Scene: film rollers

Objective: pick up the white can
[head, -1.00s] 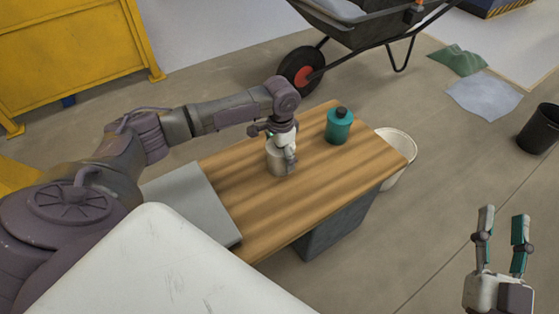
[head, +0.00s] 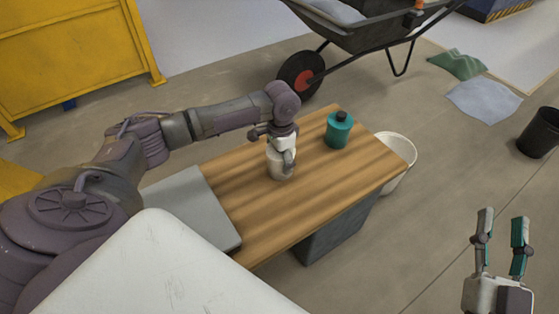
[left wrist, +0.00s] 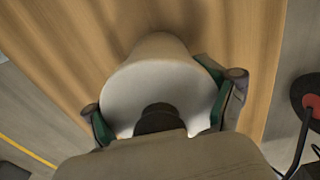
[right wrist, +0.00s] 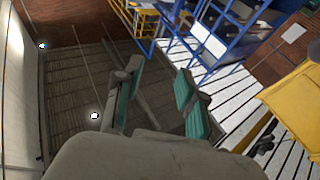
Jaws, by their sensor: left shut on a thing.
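The white can (head: 275,165) stands on the wooden table (head: 340,190) in the head view, partly hidden by my left gripper (head: 285,158). In the left wrist view the can (left wrist: 158,75) lies between the green pads of my left gripper (left wrist: 160,108), which is shut on it. A dark round cap or knob shows on the can's near end. I cannot tell whether the can is clear of the table. My right gripper (head: 502,240) is open and empty, off to the right above the floor; its spread fingers also show in the right wrist view (right wrist: 158,95).
A teal bottle with a dark cap (head: 338,130) stands on the table right of the can. A grey flat panel (head: 190,205) lies at the table's left end. A white bucket (head: 397,150) stands beyond the right edge, and a wheelbarrow (head: 365,30) is behind.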

